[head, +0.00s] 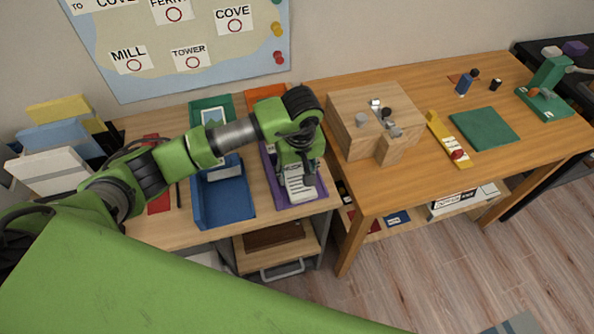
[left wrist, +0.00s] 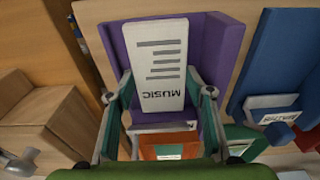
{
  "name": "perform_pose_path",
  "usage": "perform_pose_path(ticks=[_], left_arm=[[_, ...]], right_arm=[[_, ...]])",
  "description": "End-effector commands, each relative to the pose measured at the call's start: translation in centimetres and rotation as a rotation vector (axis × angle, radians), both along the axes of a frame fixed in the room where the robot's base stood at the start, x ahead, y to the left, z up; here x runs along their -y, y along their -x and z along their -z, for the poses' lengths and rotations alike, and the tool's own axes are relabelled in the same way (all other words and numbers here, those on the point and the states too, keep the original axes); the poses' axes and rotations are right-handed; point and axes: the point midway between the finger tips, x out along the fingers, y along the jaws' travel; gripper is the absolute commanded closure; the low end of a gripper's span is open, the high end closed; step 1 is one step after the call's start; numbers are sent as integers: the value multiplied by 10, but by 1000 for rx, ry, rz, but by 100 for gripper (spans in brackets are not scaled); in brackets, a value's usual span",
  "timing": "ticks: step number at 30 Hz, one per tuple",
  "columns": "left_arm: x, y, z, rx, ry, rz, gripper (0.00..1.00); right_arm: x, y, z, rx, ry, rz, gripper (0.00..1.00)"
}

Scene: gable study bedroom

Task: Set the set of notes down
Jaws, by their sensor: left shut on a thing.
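The set of notes is a white booklet marked MUSIC (left wrist: 158,65) with dark lines on it. It is between the two fingers of my left gripper (left wrist: 158,97), which is shut on it. In the head view the notes (head: 296,188) show below my left gripper (head: 298,165), over the purple tray (head: 309,194). The tray's walls (left wrist: 118,45) stand around the notes in the left wrist view. I cannot tell whether the notes touch the tray floor. My right gripper is not in view.
A blue tray (head: 237,207) is beside the purple one, with green (head: 208,104) and orange (head: 266,93) trays behind. A wooden block (head: 362,105) stands on the desk to the right. An open drawer (head: 277,256) lies below.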

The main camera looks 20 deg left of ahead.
Motion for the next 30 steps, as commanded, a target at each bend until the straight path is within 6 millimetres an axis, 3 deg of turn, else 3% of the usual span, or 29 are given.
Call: perform_pose_path(ticks=[4, 5, 18, 30], left_arm=[[0, -1, 4, 2, 0, -1, 75], [0, 0, 3, 1, 0, -1, 45], [0, -1, -7, 4, 0, 0, 45], [6, 7, -88, 7, 0, 1, 45]], right_arm=[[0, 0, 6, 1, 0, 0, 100], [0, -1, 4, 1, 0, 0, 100], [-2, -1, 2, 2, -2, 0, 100], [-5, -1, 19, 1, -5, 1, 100]])
